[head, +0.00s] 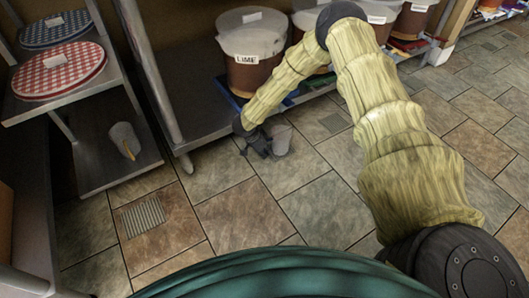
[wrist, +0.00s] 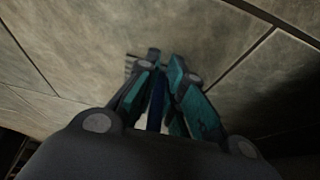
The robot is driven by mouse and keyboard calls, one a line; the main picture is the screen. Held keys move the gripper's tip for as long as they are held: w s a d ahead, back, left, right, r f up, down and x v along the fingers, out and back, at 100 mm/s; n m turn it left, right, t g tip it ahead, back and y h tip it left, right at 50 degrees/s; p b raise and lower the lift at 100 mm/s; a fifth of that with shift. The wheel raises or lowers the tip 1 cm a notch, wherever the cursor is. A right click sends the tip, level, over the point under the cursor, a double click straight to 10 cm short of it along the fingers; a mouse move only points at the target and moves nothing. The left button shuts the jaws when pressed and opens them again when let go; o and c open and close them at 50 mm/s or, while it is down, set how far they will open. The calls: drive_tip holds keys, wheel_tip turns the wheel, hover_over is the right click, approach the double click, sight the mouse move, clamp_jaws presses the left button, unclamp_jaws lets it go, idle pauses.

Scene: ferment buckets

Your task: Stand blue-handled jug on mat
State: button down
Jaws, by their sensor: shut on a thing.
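My gripper (head: 258,146) is shut on the blue handle (wrist: 157,104) of a grey jug (head: 281,141). In the head view the jug hangs just right of the fingers, over the tiled floor in front of the low shelf. In the wrist view the teal-padded fingers (wrist: 160,90) close on both sides of the blue handle; the jug's body is mostly hidden there. A second grey jug (head: 122,136) with a yellow handle is on the lower shelf of the left rack. I cannot tell which surface is the mat.
A bucket labelled LIME (head: 250,45) and several other brown-filled buckets stand along the low shelf. Round checked pieces, red (head: 60,72) and blue (head: 55,28), lie on the left rack. The tiled floor (head: 240,215) is open, with a flat grate (head: 143,215).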

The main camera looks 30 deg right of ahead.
drive_tip(key=shift+f, duration=0.15)
drive_tip(key=c, duration=1.5)
unclamp_jaws()
drive_tip(key=shift+a+r, duration=0.1)
drive_tip(key=shift+r, duration=0.4)
drive_tip(key=p+v, duration=0.2)
drive_tip(key=v, duration=0.1)
drive_tip(key=shift+w, duration=0.1)
drive_tip(key=shift+s+a+f+p, duration=0.15)
drive_tip(key=shift+a+p, duration=0.5)
drive_tip(key=shift+a, duration=1.3)
drive_tip(key=shift+s+a+f+p, duration=0.15)
drive_tip(key=shift+a+p, duration=0.45)
drive_tip(key=shift+a, duration=1.4)
drive_tip(key=shift+s+a+f+p, duration=0.15)
drive_tip(key=shift+a+p, duration=0.5)
drive_tip(key=shift+a, duration=1.3)
